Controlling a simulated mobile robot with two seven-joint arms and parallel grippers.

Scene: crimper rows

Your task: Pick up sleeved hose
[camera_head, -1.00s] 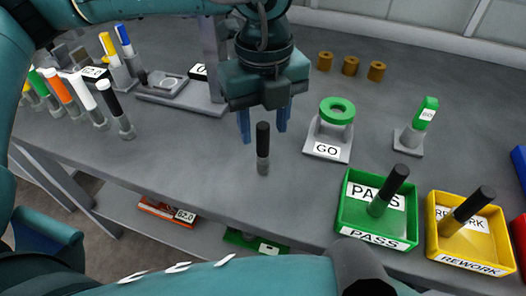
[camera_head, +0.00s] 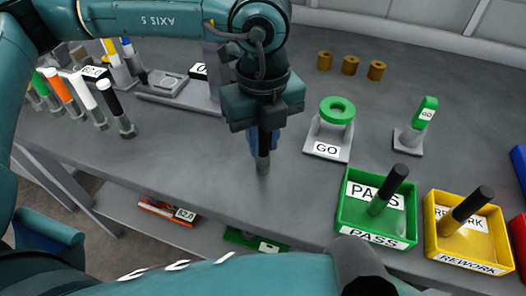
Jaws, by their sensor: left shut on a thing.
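A sleeved hose (camera_head: 263,163) with a black upper part and a grey lower end stands upright on the grey bench, in the middle of the view. My left gripper (camera_head: 263,145) has come down over it from above, with its blue fingers shut around the black part. The fingers and gripper body hide the hose's top. The grey lower end shows below the fingers and appears to be at the bench surface. My right gripper is not in view.
A green GO ring gauge (camera_head: 337,110) stands right of the gripper, with a second green gauge (camera_head: 424,113) beyond. A green PASS tray (camera_head: 351,213) and a yellow REWORK tray (camera_head: 440,239) each hold a black hose. More hoses stand in rows at left. Brass rings (camera_head: 350,66) sit behind.

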